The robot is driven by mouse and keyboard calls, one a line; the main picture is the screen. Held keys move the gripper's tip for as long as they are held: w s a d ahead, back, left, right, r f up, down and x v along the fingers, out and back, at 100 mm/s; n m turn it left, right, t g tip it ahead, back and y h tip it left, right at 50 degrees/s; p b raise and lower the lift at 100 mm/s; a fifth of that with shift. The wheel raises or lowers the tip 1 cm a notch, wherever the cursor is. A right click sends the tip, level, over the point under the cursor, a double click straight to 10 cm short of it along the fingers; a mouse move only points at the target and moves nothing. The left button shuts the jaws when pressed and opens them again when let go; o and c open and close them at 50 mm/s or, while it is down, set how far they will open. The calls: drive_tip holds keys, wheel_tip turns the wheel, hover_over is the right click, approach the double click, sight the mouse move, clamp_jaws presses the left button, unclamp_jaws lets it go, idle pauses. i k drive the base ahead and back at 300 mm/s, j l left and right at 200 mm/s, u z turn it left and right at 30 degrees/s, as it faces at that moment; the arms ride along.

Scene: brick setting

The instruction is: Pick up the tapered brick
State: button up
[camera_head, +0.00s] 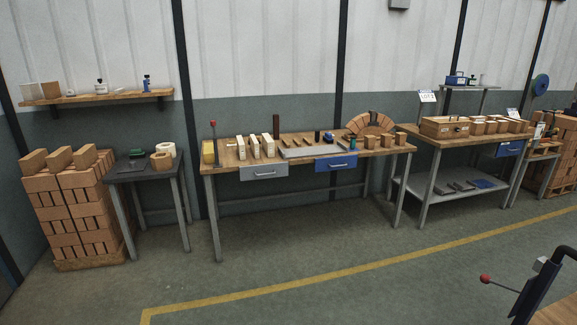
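My gripper is not in view. An arch of orange wedge-shaped bricks (354,124) stands at the back right of the middle workbench (225,156). A few small orange-brown brick pieces (371,142) stand in front of it near the bench's right end. Several pale upright bricks (254,147) stand on the left part of the same bench. All are small and far off, so I cannot tell which single one is the tapered brick.
A brick stack (75,215) and a small dark table (130,172) stand left. A right workbench (432,140) holds a brown box (437,128) and more bricks. A red-knobbed lever (485,279) juts in at lower right. The floor (290,265) before the benches is clear.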

sight(386, 139)
drive_tip(key=i, duration=1.8)
drive_tip(key=i+j, duration=0.15)
drive_tip(key=i, duration=1.65)
drive_tip(key=i+z, duration=0.2)
drive_tip(key=i, duration=0.25)
drive_tip(key=i+j+z, duration=0.2)
drive_tip(key=i, duration=0.25)
